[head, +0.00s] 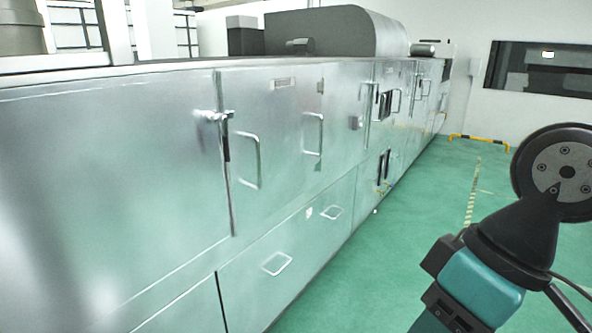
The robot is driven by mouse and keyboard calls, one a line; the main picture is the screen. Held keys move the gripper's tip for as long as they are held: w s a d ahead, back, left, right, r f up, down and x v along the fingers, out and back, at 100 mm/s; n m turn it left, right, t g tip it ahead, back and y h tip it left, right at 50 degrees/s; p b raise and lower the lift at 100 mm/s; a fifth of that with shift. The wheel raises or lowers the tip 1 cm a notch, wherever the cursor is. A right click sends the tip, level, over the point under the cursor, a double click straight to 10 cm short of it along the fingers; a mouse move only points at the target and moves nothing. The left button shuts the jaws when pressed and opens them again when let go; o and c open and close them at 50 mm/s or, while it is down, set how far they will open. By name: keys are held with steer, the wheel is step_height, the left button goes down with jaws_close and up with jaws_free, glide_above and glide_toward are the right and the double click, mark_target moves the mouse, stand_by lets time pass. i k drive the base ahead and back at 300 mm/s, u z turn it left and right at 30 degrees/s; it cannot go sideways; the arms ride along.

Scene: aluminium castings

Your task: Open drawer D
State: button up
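Drawer D cannot be told apart by any readable letter. A wide low metal front (300,240), which looks like a drawer, sits under the cabinet doors. It carries two pale bar handles, a nearer handle (276,271) and a farther handle (331,218). The front looks shut, flush with the cabinet face. My arm shows at the lower right, apart from the cabinet. I cannot make out my gripper's fingertips in this view.
Upper cabinet doors with upright handles (258,160) look shut. A latch (213,116) sticks out from the face. The cabinet row (100,190) runs to the back. Green floor (440,205) is clear along it. A yellow-black barrier (480,140) stands at the far wall.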

mark_target(254, 286)
steer(key=i, duration=2.15)
steer(key=z, duration=1.15)
steer(key=i, duration=0.5)
